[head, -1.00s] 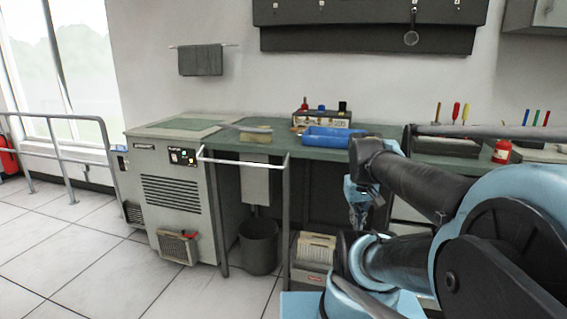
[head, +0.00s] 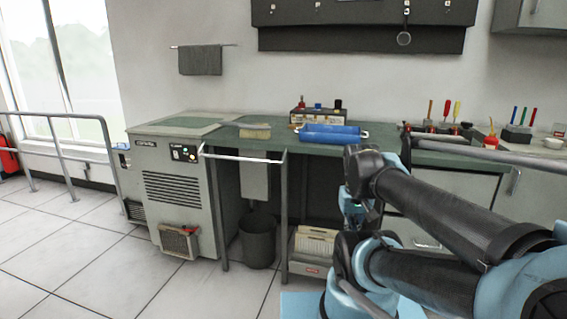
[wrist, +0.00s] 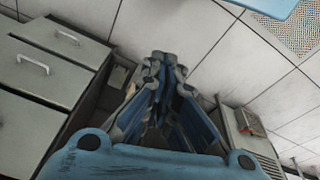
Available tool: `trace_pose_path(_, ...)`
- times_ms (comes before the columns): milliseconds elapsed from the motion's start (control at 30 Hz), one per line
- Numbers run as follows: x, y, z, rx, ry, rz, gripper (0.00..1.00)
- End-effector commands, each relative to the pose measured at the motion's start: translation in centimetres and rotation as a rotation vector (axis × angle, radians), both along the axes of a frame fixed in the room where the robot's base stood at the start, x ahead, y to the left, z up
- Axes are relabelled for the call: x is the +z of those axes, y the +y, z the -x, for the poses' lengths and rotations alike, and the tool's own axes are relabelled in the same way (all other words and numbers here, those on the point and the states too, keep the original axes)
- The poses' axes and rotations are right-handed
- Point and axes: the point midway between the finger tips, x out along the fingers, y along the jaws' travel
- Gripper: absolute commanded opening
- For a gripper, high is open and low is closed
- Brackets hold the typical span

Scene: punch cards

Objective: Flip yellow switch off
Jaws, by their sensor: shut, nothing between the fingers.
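A grey machine (head: 172,185) stands at the left end of the workbench. Its front has a small dark control panel (head: 184,153) with several tiny coloured spots, including a yellowish and a green one. They are too small for me to tell a switch's position. In the wrist view my gripper (wrist: 162,62) is shut and empty, over the tiled floor and apart from the panel. In the head view my arm is folded at the right, well to the right of the machine, and hides the fingertips. The panel does not show in the wrist view.
A white rail (head: 240,157) juts out in front of the bench, just right of the panel. A dark bin (head: 257,240) and a crate (head: 312,246) stand underneath. A drawer cabinet (wrist: 50,65) is at the left of the wrist view. Floor before the machine is clear.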

Motion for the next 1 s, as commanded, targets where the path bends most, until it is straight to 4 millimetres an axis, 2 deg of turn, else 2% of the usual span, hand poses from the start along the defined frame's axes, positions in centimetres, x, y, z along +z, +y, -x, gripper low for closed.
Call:
trace_pose_path(267,0.4,-0.2,-0.8,-0.018,-0.035,0.002,0.0)
trace_pose_path(533,-1.1,0.8,-0.5,0.022,-0.025,-0.03,0.0)
trace_pose_path(867,-1.1,0.9,-0.5,0.027,-0.024,-0.032,0.0)
trace_pose_path(1000,-1.5,0.9,-1.5,0.026,-0.012,-0.032,0.0)
